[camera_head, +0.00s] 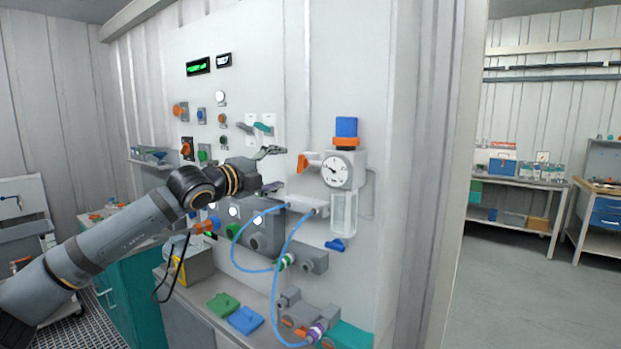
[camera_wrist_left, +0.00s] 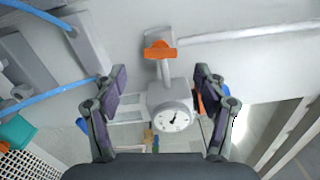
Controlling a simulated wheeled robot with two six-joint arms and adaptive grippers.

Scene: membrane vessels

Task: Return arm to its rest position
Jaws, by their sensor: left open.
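My left arm comes in from the left, and its gripper (camera_head: 274,169) is in front of the wall panel. Its two fingers are spread apart with nothing between them. In the left wrist view the open fingers (camera_wrist_left: 160,75) frame a round dial gauge (camera_wrist_left: 173,120) and an orange lever (camera_wrist_left: 160,50). In the head view the gauge (camera_head: 337,170) is to the right of the fingertips, with the orange lever (camera_head: 308,161) between them and a blue knob (camera_head: 346,127) on top. The gripper looks apart from these parts. My right gripper is not in view.
Blue hoses (camera_head: 285,250) loop below the gripper. Switches and buttons (camera_head: 222,98) cover the panel behind it. A bench with green (camera_head: 223,304) and blue (camera_head: 245,320) pads is below. Open floor (camera_head: 520,295) and a shelf (camera_head: 525,182) are at the right.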

